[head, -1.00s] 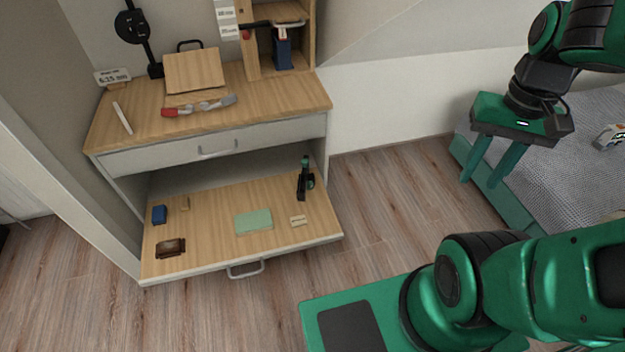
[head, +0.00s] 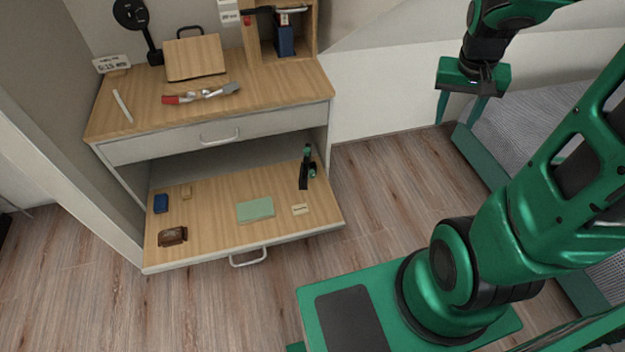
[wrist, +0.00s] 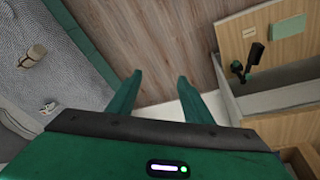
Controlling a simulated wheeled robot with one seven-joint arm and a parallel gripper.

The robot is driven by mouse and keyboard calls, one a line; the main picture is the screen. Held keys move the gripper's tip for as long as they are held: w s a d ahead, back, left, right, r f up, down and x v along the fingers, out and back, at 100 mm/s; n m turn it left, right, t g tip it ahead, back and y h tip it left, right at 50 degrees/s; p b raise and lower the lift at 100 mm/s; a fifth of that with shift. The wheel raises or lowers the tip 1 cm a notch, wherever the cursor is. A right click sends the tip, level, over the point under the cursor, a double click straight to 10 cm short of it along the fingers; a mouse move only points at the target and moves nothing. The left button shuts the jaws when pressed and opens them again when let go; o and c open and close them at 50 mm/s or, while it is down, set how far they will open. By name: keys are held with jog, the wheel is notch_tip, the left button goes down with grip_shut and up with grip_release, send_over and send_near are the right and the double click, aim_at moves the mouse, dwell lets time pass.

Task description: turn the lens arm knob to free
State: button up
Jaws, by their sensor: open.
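A black stand with a round head (head: 130,14) on a thin arm stands at the back left of the desk top. I cannot make out a knob or any marking on it. A small upright black device with green parts (head: 305,168) stands at the right of the pulled-out drawer; it also shows in the wrist view (wrist: 252,58). I cannot tell which of the two carries the lens arm. My gripper (head: 456,112) is open and empty, pointing down, right of the desk and apart from both. In the wrist view its two fingers (wrist: 160,76) are spread over bare floor.
The drawer (head: 215,225) juts out over the floor, holding a green pad (head: 256,210) and several small items. The desk top (head: 270,95) bears a tilted wooden board (head: 194,58) and a red-and-grey tool (head: 202,94). A shelf stands behind. A bed (head: 530,125) borders the right side.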

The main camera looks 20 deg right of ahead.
jog(key=w+d+f+t+h, duration=0.1)
jog(key=w+f+t, duration=0.1)
jog(key=w+f, duration=0.6)
jog(key=w+d+f+t+h, duration=0.1)
jog(key=w+f, duration=0.2)
jog(key=w, duration=0.8)
jog(key=w+a+f+n+t, duration=0.1)
jog(key=w+a+f+t, duration=0.1)
jog(key=w+f, duration=0.45)
jog(key=w+a+f+n+t, duration=0.1)
jog(key=w+a+f, duration=0.2)
jog(key=w+f, duration=0.3)
jog(key=n+t+y, duration=0.2)
jog(key=t+y, duration=0.4)
send_near(312, 176)
jog(key=shift+v, duration=1)
jog(key=shift+f, duration=0.15)
jog(key=x, duration=1)
jog(key=shift+w, duration=0.25)
